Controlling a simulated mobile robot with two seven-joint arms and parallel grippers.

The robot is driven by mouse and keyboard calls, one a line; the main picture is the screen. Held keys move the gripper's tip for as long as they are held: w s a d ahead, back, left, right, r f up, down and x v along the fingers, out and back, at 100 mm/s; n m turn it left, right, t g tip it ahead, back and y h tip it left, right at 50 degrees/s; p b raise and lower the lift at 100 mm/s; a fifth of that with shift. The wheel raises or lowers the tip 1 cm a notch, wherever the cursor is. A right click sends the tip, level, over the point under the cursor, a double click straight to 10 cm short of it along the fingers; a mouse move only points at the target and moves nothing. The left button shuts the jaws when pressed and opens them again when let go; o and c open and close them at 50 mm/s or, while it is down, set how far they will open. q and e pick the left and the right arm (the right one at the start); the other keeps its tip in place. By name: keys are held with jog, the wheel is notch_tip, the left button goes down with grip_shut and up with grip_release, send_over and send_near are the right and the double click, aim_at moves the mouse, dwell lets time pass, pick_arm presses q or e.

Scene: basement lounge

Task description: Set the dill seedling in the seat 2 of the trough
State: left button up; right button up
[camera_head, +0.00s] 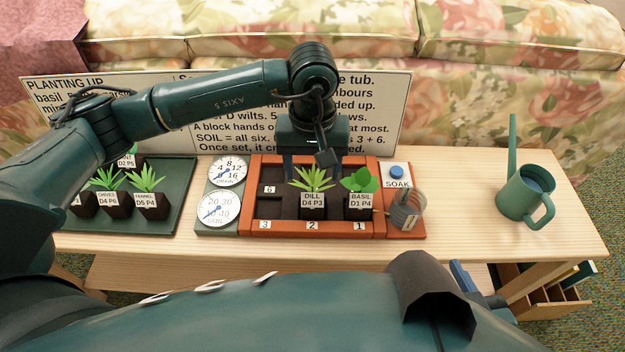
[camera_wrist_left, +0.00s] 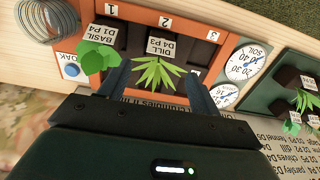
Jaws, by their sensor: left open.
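The dill seedling (camera_head: 313,204), a dark block with a white label and spiky green leaves, stands upright in the trough (camera_head: 275,227) at front seat 2. It also shows in the left wrist view (camera_wrist_left: 161,47). The basil seedling (camera_head: 360,202) stands beside it at seat 1. Seat 3 looks empty, and so does the seat marked 6 behind it. My left gripper (camera_head: 314,172) is open just behind and above the dill. In the left wrist view its fingers (camera_wrist_left: 157,76) are apart on either side of the dill leaves. Whether they touch is unclear.
A green tray (camera_head: 182,210) with several seedlings stands left, partly behind my arm. Two dials (camera_head: 220,209) flank the trough's left. A SOAK button (camera_head: 397,173) and a wire coil (camera_head: 406,212) are at its right. A watering can (camera_head: 525,195) stands far right; a sign (camera_head: 395,110) stands behind.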

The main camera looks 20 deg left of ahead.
pick_arm(q)
jog(key=s+d+r+n+g+h, duration=0.25)
jog(key=s+d+g+h, duration=0.25)
jog(key=s+d+h, duration=0.55)
jog(key=s+d+r+n+h, duration=0.6)
jog(key=d+r+n+h, duration=0.3)
jog(key=r+n, duration=0.35)
jog(key=w+a+n+t+y, duration=0.1)
jog(key=w+a+n+t, duration=0.3)
jog(key=n+t, duration=0.8)
jog(key=w+a+n+t+y, duration=0.1)
jog(key=w+a+n+t, duration=0.35)
jog(key=n+t, duration=0.8)
jog(key=s+a+f+n+g+y, duration=0.2)
jog(key=a+f+n+y, duration=0.3)
jog(key=f+n, duration=0.4)
jog(key=s+a+f+n+g+y, duration=0.2)
jog(key=a+f+n+g+y, duration=0.2)
jog(key=f+n, duration=0.5)
jog(key=a+n+y, duration=0.2)
jog(key=n+y, duration=0.1)
jog(key=n, duration=0.4)
jog(key=shift+s, duration=0.15)
